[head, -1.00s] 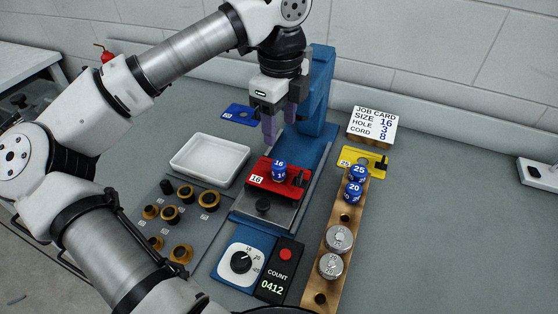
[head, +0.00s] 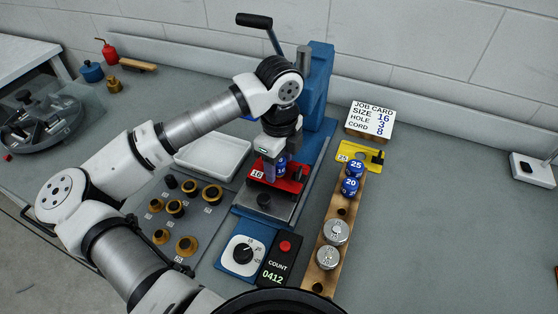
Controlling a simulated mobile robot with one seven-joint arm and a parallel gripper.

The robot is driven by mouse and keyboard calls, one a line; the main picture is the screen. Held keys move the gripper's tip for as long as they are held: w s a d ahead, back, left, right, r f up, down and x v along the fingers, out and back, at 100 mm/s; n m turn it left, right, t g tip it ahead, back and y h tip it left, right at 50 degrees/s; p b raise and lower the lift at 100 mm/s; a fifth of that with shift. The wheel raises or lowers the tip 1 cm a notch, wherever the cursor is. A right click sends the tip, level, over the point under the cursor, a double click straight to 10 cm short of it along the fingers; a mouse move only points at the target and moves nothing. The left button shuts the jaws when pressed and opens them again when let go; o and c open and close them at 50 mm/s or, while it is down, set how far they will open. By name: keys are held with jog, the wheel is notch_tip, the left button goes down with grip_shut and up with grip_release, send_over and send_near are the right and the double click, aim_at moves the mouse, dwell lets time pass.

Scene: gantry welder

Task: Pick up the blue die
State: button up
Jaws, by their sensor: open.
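A blue die (head: 281,168) stands on the red plate (head: 291,184) marked 16, on the press table. It is partly hidden by my gripper (head: 280,173), which is lowered over it from above. My fingers are open and seem to be on both sides of the die; whether they touch it I cannot tell. Two more blue dies stand on the wooden rack at the right: one marked 25 (head: 355,169) and one marked 20 (head: 350,187).
The blue press column (head: 318,85) rises close behind my gripper. The wooden rack (head: 327,271) holds two metal dies in front. A white tray (head: 238,168), a board of brass rings (head: 205,222), a dial and a counter box (head: 276,266) stand around.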

jog(key=c, duration=1.1)
jog(key=shift+r, duration=0.1)
jog(key=shift+c, duration=0.2)
